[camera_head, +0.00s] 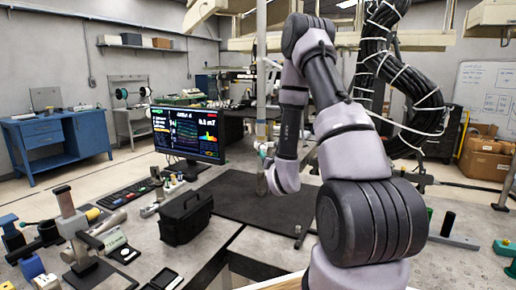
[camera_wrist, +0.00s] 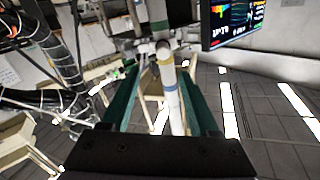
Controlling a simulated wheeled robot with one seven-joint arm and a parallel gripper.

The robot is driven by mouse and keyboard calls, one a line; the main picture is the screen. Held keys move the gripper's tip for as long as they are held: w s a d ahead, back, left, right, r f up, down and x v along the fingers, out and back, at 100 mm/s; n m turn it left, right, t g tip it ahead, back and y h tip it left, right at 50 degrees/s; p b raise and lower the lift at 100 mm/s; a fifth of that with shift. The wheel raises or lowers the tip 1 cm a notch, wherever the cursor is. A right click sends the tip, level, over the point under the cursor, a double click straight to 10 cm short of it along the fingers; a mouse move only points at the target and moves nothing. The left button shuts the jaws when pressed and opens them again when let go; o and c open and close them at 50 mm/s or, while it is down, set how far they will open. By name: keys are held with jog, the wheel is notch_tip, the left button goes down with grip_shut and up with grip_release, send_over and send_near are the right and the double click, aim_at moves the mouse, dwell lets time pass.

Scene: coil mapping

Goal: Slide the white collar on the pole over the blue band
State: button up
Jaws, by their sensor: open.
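A slim pale pole (camera_head: 261,85) stands upright near the middle of the head view. In the wrist view the pole (camera_wrist: 177,115) runs from the top edge down between my fingers. A white collar (camera_wrist: 163,48) with a small round knob sits on it near the fingertips. My gripper (camera_wrist: 160,70) is open, with a green finger on each side of the pole. In the head view my gripper (camera_head: 264,152) is at the pole, small and partly hidden.
A monitor (camera_head: 188,132) stands left of the pole, close to my gripper. A black bag (camera_head: 186,215) and small instruments are on the bench at left. A dark mat (camera_head: 235,203) lies under my arm, mostly clear. Thick cables (camera_head: 385,75) hang at right.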

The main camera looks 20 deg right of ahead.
aim_at(264, 150)
jog(key=w, duration=0.3)
jog(key=w+d, duration=0.1)
jog(key=w, duration=0.7)
jog(key=shift+d+f, duration=0.25)
jog(key=shift+f, duration=0.1)
grip_shut()
dwell(1.0)
